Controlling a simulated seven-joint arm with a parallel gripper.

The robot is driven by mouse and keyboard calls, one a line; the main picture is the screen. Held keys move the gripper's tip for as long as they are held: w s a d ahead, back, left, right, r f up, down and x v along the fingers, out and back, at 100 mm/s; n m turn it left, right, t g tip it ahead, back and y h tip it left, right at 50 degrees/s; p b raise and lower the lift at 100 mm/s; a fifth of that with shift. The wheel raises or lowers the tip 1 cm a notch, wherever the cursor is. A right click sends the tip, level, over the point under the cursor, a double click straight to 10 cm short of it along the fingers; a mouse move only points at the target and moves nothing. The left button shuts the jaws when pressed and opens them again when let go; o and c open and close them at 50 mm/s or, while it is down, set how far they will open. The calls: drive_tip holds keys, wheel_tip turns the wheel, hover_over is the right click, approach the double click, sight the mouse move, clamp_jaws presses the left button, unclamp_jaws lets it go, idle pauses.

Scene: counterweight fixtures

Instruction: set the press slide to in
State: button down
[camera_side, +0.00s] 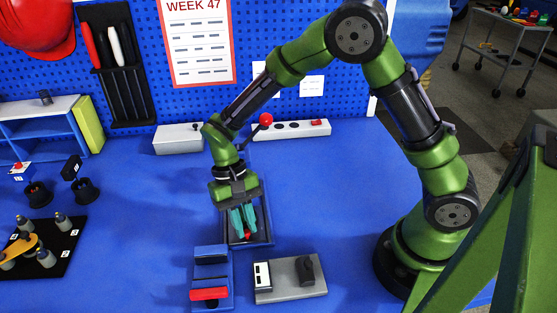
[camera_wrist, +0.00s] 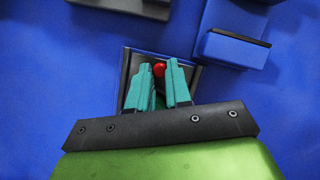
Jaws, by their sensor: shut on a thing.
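In the wrist view the knob (camera_wrist: 159,69) shows between the fingertips of my gripper (camera_wrist: 164,72), near one end of the frame (camera_wrist: 127,62). The fingers hide most of the frame's inside and whatever carries the knob. No label shows; this knobbed frame looks like the press slide, but I cannot be certain.
A blue block fixture with a red bar (camera_side: 210,294) stands just in front of the frame. Beside it is a grey plate with a black knob (camera_side: 307,268).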

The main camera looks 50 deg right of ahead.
drive_tip(key=w+d, duration=0.2)
drive_tip(key=shift+w+d, duration=0.25)
drive_tip(key=shift+w, duration=0.05)
drive_tip(key=c, duration=1.1)
unclamp_jaws()
drive_tip(key=v, duration=1.7)
drive_tip(key=shift+s+a, duration=0.1)
drive_tip(key=shift+s, duration=0.05)
drive_tip(key=shift+o, duration=0.2)
